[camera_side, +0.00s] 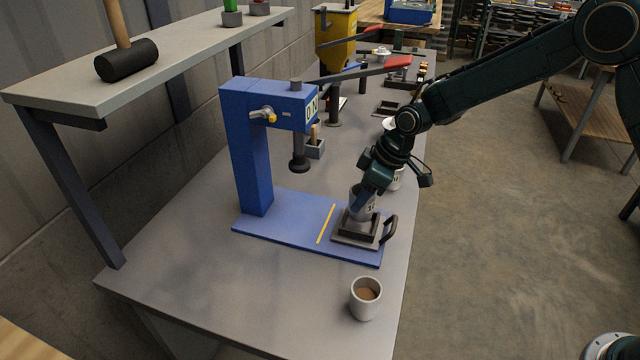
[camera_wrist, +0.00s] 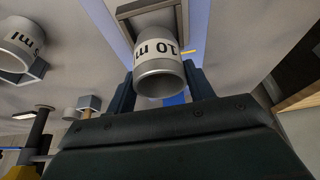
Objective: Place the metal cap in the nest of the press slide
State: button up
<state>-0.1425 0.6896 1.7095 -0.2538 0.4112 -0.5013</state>
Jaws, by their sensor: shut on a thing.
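My gripper (camera_side: 362,200) points down over the press slide and is shut on the metal cap. The cap (camera_wrist: 160,76) is a grey metal cup with a white band lettered "10 m…", held between both fingers in the wrist view. In the side view the cap (camera_side: 361,213) is partly hidden by the fingers and looks about upright, over the nest. The press slide (camera_side: 342,238) is a grey plate with a dark square nest (camera_side: 347,229) and a black handle (camera_side: 389,231), at the right end of the blue press base. I cannot tell whether the cap touches the nest.
The blue press (camera_side: 245,140) stands left of the slide, its ram (camera_side: 299,162) clear of my gripper. A coffee mug (camera_side: 365,299) stands near the front table edge. Another labelled cap (camera_side: 395,182) stands behind my gripper. A shelf with a mallet (camera_side: 127,60) is at left.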

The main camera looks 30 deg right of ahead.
jog(key=shift+f, duration=1.85)
jog(key=o, duration=1.2)
jog(key=shift+f, duration=0.15)
jog(key=v, duration=1.2)
jog(key=shift+r, duration=0.2)
